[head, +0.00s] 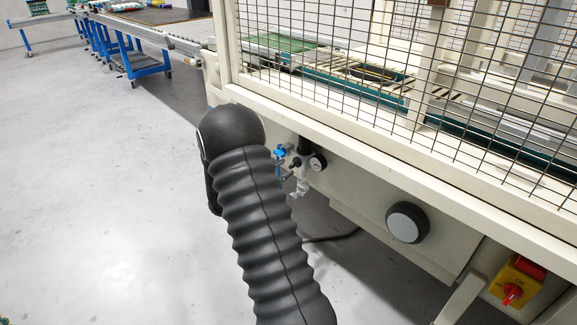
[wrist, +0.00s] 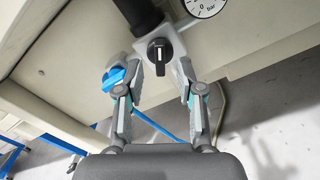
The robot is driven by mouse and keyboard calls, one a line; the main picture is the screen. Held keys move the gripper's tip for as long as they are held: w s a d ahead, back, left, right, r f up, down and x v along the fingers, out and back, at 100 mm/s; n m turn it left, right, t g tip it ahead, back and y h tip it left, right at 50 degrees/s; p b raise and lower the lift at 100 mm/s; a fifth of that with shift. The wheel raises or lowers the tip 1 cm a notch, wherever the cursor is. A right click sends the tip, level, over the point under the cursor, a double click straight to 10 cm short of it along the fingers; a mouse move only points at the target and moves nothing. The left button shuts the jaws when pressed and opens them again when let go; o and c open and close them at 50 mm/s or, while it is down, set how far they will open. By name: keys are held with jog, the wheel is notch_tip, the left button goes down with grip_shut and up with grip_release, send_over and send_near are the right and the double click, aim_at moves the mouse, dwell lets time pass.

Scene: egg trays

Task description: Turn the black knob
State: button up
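The black knob (wrist: 159,52) sits on the front of a pale metal block (wrist: 183,40) in the wrist view, its grip bar close to upright. My gripper (wrist: 160,68) is open and empty. One finger is to the left of the knob and one to the right, with a visible gap on both sides. I cannot tell how far the fingertips are from the knob in depth. In the head view my dark ribbed arm hides the gripper, and the valve unit (head: 300,172) shows just right of the arm's end.
A blue valve handle (wrist: 121,76) is close beside my left finger. A pressure gauge (wrist: 204,4) is at the upper right. The beige machine frame (head: 350,130) with wire mesh stands above. A round black-rimmed dial (head: 407,222) and a red switch (head: 512,293) are farther right.

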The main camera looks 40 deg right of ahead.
aim_at(295, 163)
jog(key=shift+w+d, duration=0.15)
jog(key=shift+d, duration=1.3)
grip_shut()
